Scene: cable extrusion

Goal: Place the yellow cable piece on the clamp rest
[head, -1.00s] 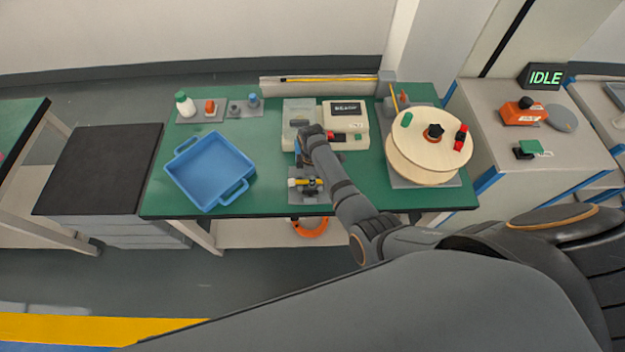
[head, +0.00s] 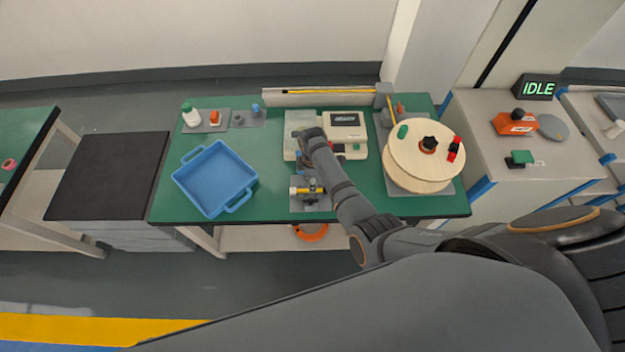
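A short yellow cable piece (head: 301,190) shows at a dark clamp fixture on a small grey plate (head: 299,207) near the table's front edge. It lies roughly level, left to right; I cannot tell whether it rests on the fixture or is held just above it. My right arm comes in from the right, and its gripper (head: 305,168) is just behind the fixture, in front of a beige machine (head: 346,121). The wrist hides most of the fingers, so their opening is unclear. My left gripper is not in view.
A blue tray (head: 245,197) sits left on the green table (head: 275,170). A large cable spool (head: 405,157) stands at the right. A rail with a yellow cable (head: 335,91) runs along the back. Small bottles and parts stand at the back left. A sign reads IDLE (head: 537,88).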

